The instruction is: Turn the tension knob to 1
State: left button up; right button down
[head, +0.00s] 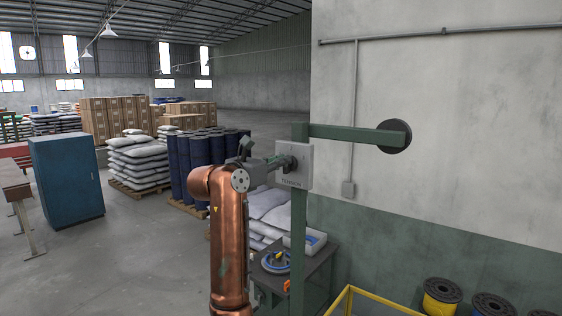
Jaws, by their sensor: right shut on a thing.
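The tension box (297,165) is a small pale plate on a green post, with small lettering low on its face. The dark tension knob (291,163) sits on the face of the box, largely hidden by my gripper, so its setting cannot be read. My right gripper (284,163) reaches the box from the left and is shut on the knob. My copper-coloured right arm rises from the bottom of the view. My left gripper is not in view.
The green post (298,240) carries an arm with a dark round disc (394,136). A yellow rail (372,298) and spools (441,296) are at lower right.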

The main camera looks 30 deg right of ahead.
jog(key=shift+n, duration=0.3)
jog(key=n, duration=0.3)
jog(key=w+n, duration=0.1)
jog(key=n, duration=0.7)
jog(key=shift+w+a+f, duration=0.25)
jog(key=shift+a+f, duration=0.15)
jog(key=shift+n, duration=0.4)
jog(key=c, duration=2)
grip_release()
jog(key=shift+f, duration=0.1)
